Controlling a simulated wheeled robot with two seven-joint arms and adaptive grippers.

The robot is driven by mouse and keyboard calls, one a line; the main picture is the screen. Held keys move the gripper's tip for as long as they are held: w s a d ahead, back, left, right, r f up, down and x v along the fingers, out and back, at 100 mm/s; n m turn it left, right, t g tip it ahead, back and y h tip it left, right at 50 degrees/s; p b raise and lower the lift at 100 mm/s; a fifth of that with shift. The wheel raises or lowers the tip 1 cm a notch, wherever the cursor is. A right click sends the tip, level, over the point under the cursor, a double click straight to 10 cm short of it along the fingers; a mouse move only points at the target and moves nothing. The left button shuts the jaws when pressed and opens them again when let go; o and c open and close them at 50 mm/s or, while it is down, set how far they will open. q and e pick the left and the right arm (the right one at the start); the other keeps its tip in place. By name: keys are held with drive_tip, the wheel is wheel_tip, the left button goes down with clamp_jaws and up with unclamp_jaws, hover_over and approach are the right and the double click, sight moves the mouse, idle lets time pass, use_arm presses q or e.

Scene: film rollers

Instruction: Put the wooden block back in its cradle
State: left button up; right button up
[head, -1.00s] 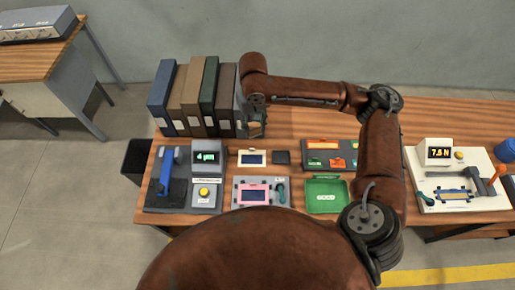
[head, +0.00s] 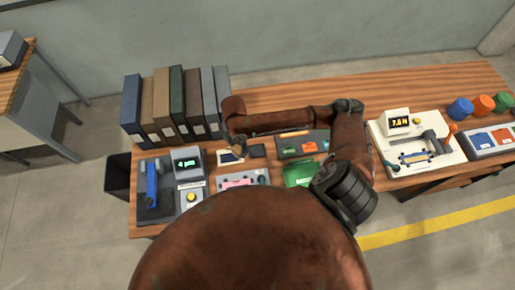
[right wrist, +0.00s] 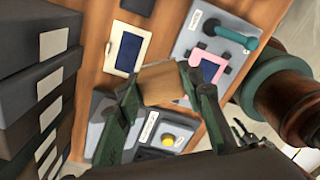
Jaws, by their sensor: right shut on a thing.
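The wooden block (right wrist: 164,84) is held between the dark green fingertips of my right gripper (right wrist: 160,92) in the right wrist view. The block is above the workbench, near a cream frame with a dark blue window (right wrist: 130,47) and a grey unit with a yellow button. In the head view my right gripper (head: 237,143) is small, just right of the binders and over the cream frame, and the block is hard to make out. I cannot tell which thing is the cradle. My left gripper is not in view.
Upright binders (head: 168,105) stand at the back left. A green display unit (head: 187,160), a pink frame (head: 243,179), a green tray (head: 299,172) and a 7.5 N gauge (head: 413,140) stand on the workbench (head: 440,82).

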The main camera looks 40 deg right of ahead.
drive_tip(key=s+d+f+n+p, duration=0.1)
drive_tip(key=s+n+p, duration=0.1)
drive_tip(key=s+n, duration=0.25)
drive_tip(key=s+d+f+n+p, duration=0.2)
drive_tip(key=s+n, duration=0.2)
drive_tip(key=n, duration=0.2)
drive_tip(key=w+d+f, duration=0.2)
drive_tip(key=w, duration=0.1)
drive_tip(key=w+d+f+p, duration=0.1)
drive_tip(key=w+d+f, duration=0.2)
drive_tip(key=w, duration=0.1)
drive_tip(key=w+d+f, duration=0.2)
drive_tip(key=w+f, duration=0.1)
drive_tip(key=shift+w+d+f, duration=0.15)
drive_tip(key=shift+d+f, duration=0.05)
drive_tip(key=shift+d, duration=0.15)
drive_tip(key=shift+w+d+f, duration=0.2)
drive_tip(key=shift+w+f, duration=0.05)
drive_tip(key=shift+f, duration=0.15)
drive_tip(key=shift+w+d+f, duration=0.2)
drive_tip(key=shift+f, duration=1.55)
drive_tip(key=shift+f, duration=0.15)
drive_tip(key=o, duration=1.1)
